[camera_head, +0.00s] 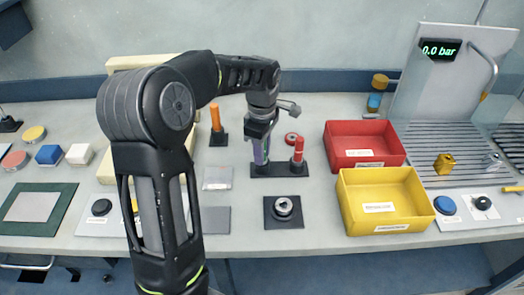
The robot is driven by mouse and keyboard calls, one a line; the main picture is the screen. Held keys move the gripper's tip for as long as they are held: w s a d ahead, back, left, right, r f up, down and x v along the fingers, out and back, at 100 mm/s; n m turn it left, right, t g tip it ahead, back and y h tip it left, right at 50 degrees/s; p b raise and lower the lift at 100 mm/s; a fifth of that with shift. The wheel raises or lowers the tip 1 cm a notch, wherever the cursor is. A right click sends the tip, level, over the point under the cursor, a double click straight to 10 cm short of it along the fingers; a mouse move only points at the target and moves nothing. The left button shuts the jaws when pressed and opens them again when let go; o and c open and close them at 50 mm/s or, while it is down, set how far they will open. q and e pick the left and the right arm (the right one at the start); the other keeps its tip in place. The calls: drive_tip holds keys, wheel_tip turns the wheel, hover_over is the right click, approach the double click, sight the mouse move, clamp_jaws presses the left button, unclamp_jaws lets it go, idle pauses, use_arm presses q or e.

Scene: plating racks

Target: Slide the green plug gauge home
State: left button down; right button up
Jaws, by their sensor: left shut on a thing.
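My left gripper (261,145) reaches down over the middle of the bench, above the left end of a black rack base (280,170). A red plug (298,150) stands upright at the rack's right end. My right gripper is not in view.
An orange plug (216,118) stands on a black base to the left. A red bin (365,130) and a yellow bin (350,205) are to the right. A black holder with a metal ring (283,207) lies in front. My left arm hides part of the bench.

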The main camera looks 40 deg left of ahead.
use_arm(q)
drive_tip(key=shift+f, duration=0.2)
idle(0.3)
drive_tip(key=c, duration=1.1)
unclamp_jaws()
drive_tip(key=shift+o, duration=0.2)
wheel_tip(320, 180, up, 8)
drive_tip(key=shift+f+b, duration=0.1)
drive_tip(key=shift+b, duration=0.35)
